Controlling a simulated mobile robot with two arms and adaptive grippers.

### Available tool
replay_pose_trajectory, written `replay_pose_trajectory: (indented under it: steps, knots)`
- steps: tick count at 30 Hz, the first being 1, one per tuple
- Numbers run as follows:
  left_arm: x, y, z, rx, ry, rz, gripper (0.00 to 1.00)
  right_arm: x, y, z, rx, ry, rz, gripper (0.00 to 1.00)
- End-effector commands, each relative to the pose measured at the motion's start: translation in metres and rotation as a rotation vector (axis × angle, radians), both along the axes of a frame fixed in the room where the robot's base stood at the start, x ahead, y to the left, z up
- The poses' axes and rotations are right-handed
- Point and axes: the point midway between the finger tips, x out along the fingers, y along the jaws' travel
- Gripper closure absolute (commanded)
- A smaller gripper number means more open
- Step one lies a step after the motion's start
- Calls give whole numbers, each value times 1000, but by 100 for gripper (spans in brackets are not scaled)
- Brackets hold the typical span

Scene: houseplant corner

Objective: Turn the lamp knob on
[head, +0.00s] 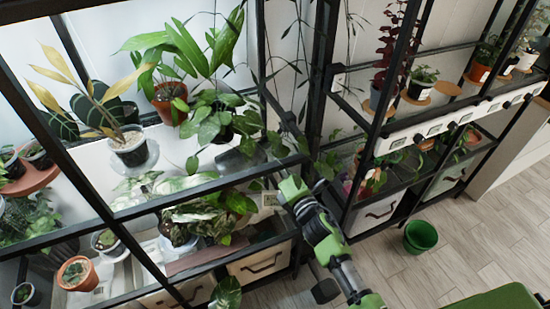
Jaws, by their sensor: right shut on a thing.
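My right arm comes in from the bottom right of the head view, with green and dark links. My right gripper (280,170) is at the front of the left plant shelf, beside a small pale panel (269,199) on the black frame. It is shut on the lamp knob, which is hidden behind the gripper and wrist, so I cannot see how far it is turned. My left gripper is not in view.
Potted plants crowd the left shelf, with leaves close around my gripper. Black shelf posts (319,80) stand to its right. A white strip (455,121) with labels and dark knobs runs along the right shelf. A green bucket (420,236) stands on the mostly clear wooden floor.

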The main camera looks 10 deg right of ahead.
Motion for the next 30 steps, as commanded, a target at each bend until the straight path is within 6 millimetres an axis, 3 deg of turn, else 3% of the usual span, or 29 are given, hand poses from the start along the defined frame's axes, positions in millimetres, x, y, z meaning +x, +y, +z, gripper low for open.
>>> replay_pose_trajectory:
  steps: [15, 30]
  knots:
    - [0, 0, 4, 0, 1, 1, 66, 0, 0, -1, 437, 87, 0, 100]
    - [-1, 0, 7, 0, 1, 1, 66, 0, 0, -2, 610, 121, 0, 100]
